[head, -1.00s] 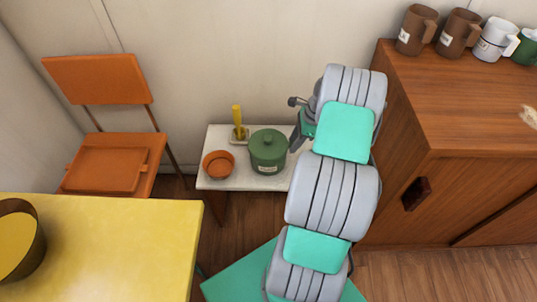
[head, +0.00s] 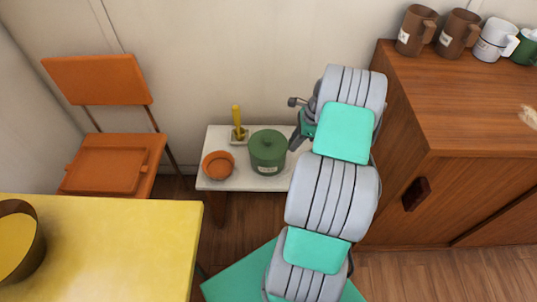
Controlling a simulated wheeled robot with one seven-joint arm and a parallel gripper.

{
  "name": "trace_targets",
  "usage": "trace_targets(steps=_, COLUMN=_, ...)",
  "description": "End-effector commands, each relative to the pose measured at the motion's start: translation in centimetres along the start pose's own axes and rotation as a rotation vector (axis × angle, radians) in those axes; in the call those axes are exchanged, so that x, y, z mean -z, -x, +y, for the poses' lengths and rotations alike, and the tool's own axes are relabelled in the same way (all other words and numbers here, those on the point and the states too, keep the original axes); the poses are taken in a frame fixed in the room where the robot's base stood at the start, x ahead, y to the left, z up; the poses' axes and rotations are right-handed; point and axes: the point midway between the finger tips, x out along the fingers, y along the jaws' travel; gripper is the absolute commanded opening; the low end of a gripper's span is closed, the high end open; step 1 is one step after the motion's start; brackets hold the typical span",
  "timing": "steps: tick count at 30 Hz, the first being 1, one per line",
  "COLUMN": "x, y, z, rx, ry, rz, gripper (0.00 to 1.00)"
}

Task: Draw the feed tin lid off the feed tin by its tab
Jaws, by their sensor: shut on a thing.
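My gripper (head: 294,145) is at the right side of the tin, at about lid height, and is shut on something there. The tab is hidden or too small to make out, but the jaws meet the lid's right edge, so the held thing appears to be the lid's tab. My arm hides the right part of the small table.
On the small white table (head: 243,182), an orange bowl (head: 218,165) is left of the tin and a yellow upright item in a small dish (head: 238,135) is behind left. A wooden cabinet (head: 460,110) with mugs stands right. A yellow table (head: 120,240) and orange chair (head: 100,80) are left.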

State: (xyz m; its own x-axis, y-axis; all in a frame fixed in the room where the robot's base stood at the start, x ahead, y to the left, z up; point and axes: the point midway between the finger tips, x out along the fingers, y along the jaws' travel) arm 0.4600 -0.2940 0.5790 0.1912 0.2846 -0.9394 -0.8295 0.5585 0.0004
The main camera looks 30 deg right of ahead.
Motion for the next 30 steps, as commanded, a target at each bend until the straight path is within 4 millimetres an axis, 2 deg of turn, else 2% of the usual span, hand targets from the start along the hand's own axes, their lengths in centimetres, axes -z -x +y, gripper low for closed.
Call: trace_targets(steps=30, x=-0.7, y=1.5, z=0.0, rx=0.000, ry=0.001, rz=0.000, gripper=0.00)
